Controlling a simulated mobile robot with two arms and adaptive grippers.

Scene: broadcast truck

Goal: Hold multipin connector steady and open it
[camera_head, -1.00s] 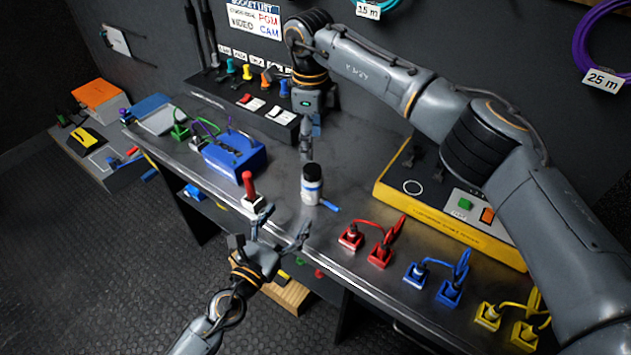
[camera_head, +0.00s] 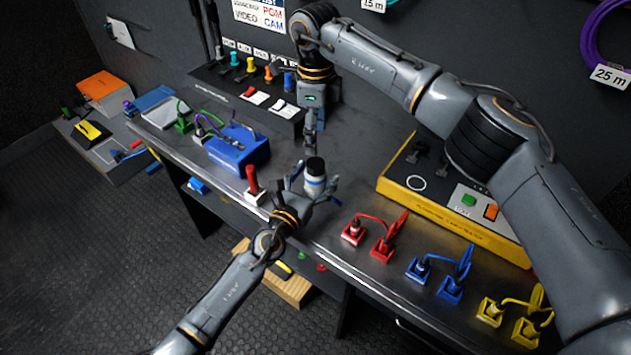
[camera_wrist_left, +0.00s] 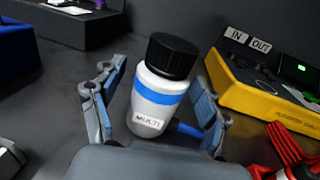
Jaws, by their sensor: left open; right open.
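The multipin connector (camera_head: 315,180) is a white cylinder with a black cap and a blue band, standing upright on the table. In the left wrist view the connector (camera_wrist_left: 160,90) shows a "MULTI" label and a blue piece at its lower right. My left gripper (camera_head: 310,187) is open, with one finger on each side of the connector; it also shows in the left wrist view (camera_wrist_left: 158,105). A gap shows at the left finger; contact at the right finger is unclear. My right gripper (camera_head: 311,143) points down behind and above the connector, its fingers seen edge-on and holding nothing visible.
A red-handled switch (camera_head: 252,185) stands just left of my left gripper. A blue box (camera_head: 238,152) is further left. Red connectors (camera_head: 374,238) and a yellow case (camera_head: 450,215) lie to the right. The table's front edge (camera_head: 330,270) runs below.

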